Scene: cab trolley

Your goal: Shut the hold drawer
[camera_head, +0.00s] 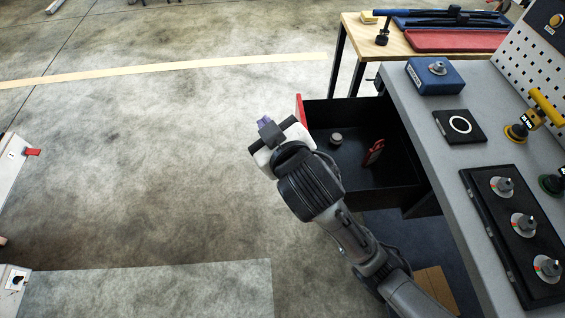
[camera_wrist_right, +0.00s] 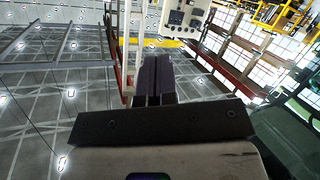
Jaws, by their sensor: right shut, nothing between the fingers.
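The hold drawer (camera_head: 359,106) stands pulled out to the left from under the grey worktop, its dark interior exposed. A red strip of its front (camera_head: 301,108) shows at the far corner; my right gripper and wrist hide the rest. Inside lie a small round metal piece (camera_head: 336,140) and a red tag (camera_head: 374,151). My right gripper (camera_head: 267,126) is shut and empty, just left of the drawer front in the head view. I cannot tell whether it touches it. Its closed fingers (camera_wrist_right: 154,80) also show in the right wrist view. My left gripper is not in view.
The grey worktop (camera_head: 411,112) holds a blue box (camera_head: 436,77), a black plate with a white ring (camera_head: 460,125) and a black tray with several knobs (camera_head: 512,283). A wooden table (camera_head: 397,47) stands behind. The floor left of the drawer is clear.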

